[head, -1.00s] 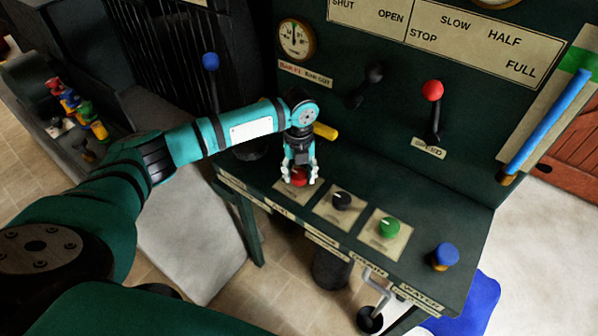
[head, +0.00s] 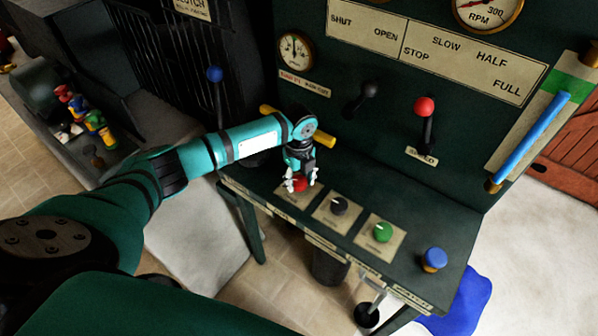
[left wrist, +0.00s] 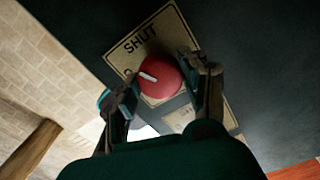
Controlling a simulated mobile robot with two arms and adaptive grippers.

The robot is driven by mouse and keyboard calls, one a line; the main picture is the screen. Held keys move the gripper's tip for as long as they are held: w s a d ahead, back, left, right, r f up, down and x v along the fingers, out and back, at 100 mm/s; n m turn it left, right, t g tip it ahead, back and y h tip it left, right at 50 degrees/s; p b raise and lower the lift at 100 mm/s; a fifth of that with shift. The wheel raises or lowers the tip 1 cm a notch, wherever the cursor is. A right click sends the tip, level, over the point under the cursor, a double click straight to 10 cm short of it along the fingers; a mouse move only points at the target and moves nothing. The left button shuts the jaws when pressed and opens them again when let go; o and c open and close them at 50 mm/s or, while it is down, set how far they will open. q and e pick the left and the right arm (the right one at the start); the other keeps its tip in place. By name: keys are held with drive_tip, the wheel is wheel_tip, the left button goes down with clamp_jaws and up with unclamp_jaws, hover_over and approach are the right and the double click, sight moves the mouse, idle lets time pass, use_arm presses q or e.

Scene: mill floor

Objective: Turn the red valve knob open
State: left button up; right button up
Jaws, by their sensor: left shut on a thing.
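The red valve knob (head: 299,185) sits on a cream plate on the dark green panel shelf. It also shows in the left wrist view (left wrist: 163,82), with a white pointer line on its top. The plate (left wrist: 160,32) reads SHUT near its upper edge; the other lettering is mostly hidden by the knob. The white line points up and left, at a slant to the word SHUT. My left gripper (head: 300,183) comes down from above with its fingers on either side of the knob, shut on it. My right gripper is in neither view.
A black knob (head: 339,205), a green knob (head: 382,232) and a blue knob (head: 434,259) stand in a row to the right. A yellow handle (head: 324,141) is behind my gripper. Black (head: 361,98) and red-topped (head: 425,112) levers stand out from the upright panel.

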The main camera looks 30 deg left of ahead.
sight(299, 180)
use_arm(q)
drive_tip(key=n+p, duration=0.1)
drive_tip(key=n, duration=0.1)
drive_tip(key=n+p, duration=0.4)
drive_tip(key=shift+r, duration=0.25)
drive_tip(key=n+p, duration=0.2)
drive_tip(key=n, duration=0.1)
drive_tip(key=shift+n, duration=0.4)
drive_tip(key=shift+f+n+p, duration=0.15)
drive_tip(key=shift+n+p, duration=0.55)
drive_tip(key=shift+n, duration=0.7)
drive_tip(key=shift+w, duration=0.1)
drive_tip(key=o, duration=1.2)
wheel_tip(299, 180, up, 12)
drive_tip(key=shift+f, duration=0.1)
